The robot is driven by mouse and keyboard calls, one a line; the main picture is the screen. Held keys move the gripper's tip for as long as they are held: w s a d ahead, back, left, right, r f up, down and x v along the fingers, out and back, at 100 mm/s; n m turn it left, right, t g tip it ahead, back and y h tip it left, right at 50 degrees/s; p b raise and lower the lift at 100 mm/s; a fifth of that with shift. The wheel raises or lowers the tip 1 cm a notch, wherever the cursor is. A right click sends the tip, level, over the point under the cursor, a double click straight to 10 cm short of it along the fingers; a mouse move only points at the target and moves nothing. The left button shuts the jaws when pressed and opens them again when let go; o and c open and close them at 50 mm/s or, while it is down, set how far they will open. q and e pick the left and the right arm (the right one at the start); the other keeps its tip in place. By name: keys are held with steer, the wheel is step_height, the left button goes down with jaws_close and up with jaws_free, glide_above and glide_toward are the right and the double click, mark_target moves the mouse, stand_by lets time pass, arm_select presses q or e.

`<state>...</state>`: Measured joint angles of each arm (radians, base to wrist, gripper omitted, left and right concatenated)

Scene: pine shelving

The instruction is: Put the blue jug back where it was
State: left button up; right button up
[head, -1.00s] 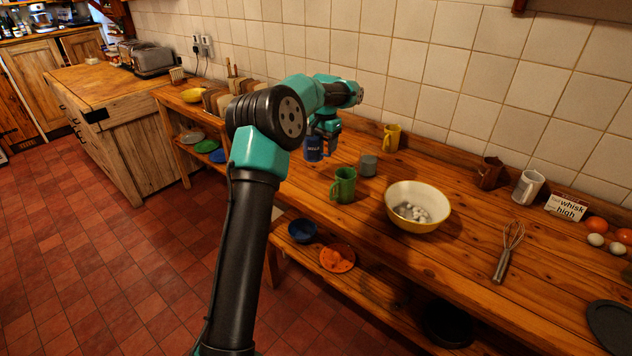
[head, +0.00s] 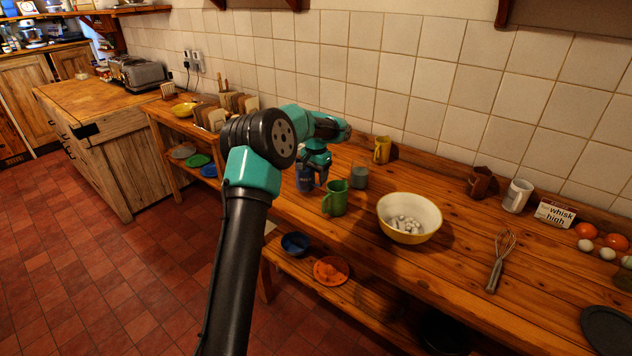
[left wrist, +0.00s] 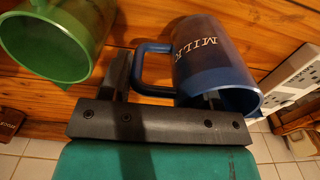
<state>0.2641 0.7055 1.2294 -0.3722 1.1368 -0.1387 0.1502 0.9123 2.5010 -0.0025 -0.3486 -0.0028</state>
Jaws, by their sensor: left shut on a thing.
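The blue jug (head: 305,182), with white "MILK" lettering in the left wrist view (left wrist: 203,62), is in my left gripper (head: 314,165). The gripper is shut on it near the rim, with one dark finger inside the mouth and another on the handle side. The jug looks upright, low over or on the wooden counter (head: 450,265); I cannot tell whether its base touches. The green jug (head: 335,199) stands just right of it, and shows large in the left wrist view (left wrist: 62,40). My right gripper is not in view.
A grey cup (head: 359,177), a yellow jug (head: 382,150) and a yellow bowl (head: 409,222) stand to the right. A whisk (head: 498,262), brown jug (head: 480,183) and white jug (head: 517,196) are farther right. Toast racks (head: 240,103) are at the left.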

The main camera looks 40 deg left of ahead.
arm_select(q)
steer(key=shift+f, duration=1.45)
steer(key=shift+f, duration=0.1)
steer(key=o, duration=1.3)
steer(key=shift+c, duration=0.2)
step_height(320, 180, up, 12)
steer(key=shift+r, duration=0.15)
